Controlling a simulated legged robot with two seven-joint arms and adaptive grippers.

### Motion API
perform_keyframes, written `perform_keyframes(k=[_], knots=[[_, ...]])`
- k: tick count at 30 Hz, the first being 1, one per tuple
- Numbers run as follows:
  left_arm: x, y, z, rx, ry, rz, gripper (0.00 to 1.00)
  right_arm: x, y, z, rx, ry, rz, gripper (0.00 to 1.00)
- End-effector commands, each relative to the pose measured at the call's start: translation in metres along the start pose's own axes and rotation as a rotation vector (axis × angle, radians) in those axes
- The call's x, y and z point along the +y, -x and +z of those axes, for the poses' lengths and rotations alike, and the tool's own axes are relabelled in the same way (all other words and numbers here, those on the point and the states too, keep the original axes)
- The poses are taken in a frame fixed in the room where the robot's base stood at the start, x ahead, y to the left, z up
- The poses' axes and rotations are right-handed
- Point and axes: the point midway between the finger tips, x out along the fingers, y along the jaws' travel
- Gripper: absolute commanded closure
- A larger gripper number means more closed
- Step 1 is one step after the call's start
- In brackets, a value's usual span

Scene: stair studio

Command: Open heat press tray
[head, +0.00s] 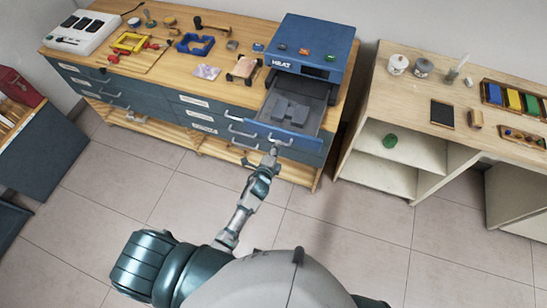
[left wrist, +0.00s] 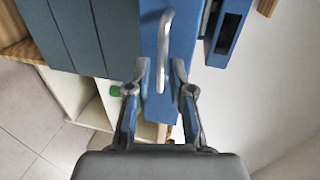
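The blue heat press (head: 311,48) stands on the right end of the wooden workbench. Its dark tray (head: 309,91) sticks out of the front, with a grey shape lying in it. The tray's blue front panel (head: 290,137) bears a light metal handle (head: 268,139), which also shows in the left wrist view (left wrist: 162,45). My left gripper (head: 274,154) is at this handle. In the left wrist view its two fingertips (left wrist: 162,72) stand apart on either side of the handle's near end, with gaps visible. My right gripper is not in view.
Drawers with handles (head: 196,102) line the bench front below. A second bench (head: 400,105) with open shelves stands at the right, holding jars and colored blocks. A green object (head: 390,141) sits on its shelf. Tiled floor (head: 340,220) is clear in front.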

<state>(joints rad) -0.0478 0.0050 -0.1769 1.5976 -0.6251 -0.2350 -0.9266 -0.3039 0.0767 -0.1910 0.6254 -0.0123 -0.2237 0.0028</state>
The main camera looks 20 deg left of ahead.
Motion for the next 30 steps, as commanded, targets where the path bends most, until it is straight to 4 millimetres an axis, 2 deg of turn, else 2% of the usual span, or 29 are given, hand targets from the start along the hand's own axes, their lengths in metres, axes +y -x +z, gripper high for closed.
perform_keyframes(k=[1,6,12,17,30], knots=[[0.002,0.013,0.0,0.001,-0.001,0.002,0.78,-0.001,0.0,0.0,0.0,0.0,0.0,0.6],[0.002,0.05,-0.005,0.001,-0.001,0.004,0.78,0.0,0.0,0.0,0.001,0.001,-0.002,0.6],[0.002,0.078,-0.008,0.001,-0.003,0.005,0.78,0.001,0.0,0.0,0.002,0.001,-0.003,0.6],[0.001,0.084,-0.008,0.001,-0.003,0.004,0.78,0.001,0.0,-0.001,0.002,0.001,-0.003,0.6],[0.002,0.084,-0.006,0.002,-0.001,0.004,0.78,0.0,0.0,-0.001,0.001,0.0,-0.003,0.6]])
